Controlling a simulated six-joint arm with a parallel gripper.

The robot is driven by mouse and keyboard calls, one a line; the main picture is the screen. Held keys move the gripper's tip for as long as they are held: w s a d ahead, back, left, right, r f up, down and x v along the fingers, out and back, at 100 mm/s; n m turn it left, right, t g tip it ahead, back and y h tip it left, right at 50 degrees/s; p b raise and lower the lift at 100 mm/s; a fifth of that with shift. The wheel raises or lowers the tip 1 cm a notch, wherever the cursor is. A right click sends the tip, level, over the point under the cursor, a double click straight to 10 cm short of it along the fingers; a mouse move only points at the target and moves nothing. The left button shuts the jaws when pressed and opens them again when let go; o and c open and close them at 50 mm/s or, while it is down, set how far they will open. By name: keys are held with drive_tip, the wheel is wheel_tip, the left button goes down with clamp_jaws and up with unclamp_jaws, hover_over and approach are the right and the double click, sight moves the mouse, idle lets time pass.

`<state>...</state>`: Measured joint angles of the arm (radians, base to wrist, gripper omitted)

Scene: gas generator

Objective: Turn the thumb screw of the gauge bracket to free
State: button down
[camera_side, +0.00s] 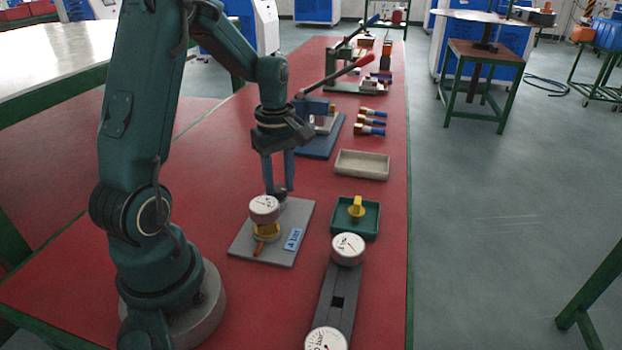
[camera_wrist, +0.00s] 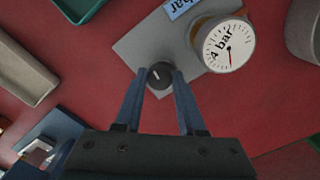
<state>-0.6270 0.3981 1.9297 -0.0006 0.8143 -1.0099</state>
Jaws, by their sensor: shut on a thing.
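The thumb screw (camera_wrist: 160,75) is a round black knob with a light line across its top, on the grey plate of the gauge bracket (camera_wrist: 150,42). My gripper (camera_wrist: 160,76) is shut on the knob, one blue finger on each side of it. In the side view my gripper (camera_side: 279,188) points down at the far part of the bracket plate (camera_side: 250,248). A white-faced gauge (camera_side: 264,208) stands upright on a brass fitting in front of my fingers. In the wrist view the gauge (camera_wrist: 226,45) reads "4 bar" on its face.
A blue label (camera_side: 293,239) lies on the plate. A green tray (camera_side: 345,215) with a yellow part, a beige tray (camera_side: 362,164) and a dark stand with two gauges (camera_side: 340,300) are to the right. A red-handled press (camera_side: 340,80) stands behind.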

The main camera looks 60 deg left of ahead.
sight(281, 189)
drive_tip(key=shift+n, duration=0.6)
drive_tip(key=c, duration=0.5)
unclamp_jaws()
drive_tip(key=shift+r, duration=2.6)
drive_tip(key=shift+w, duration=0.1)
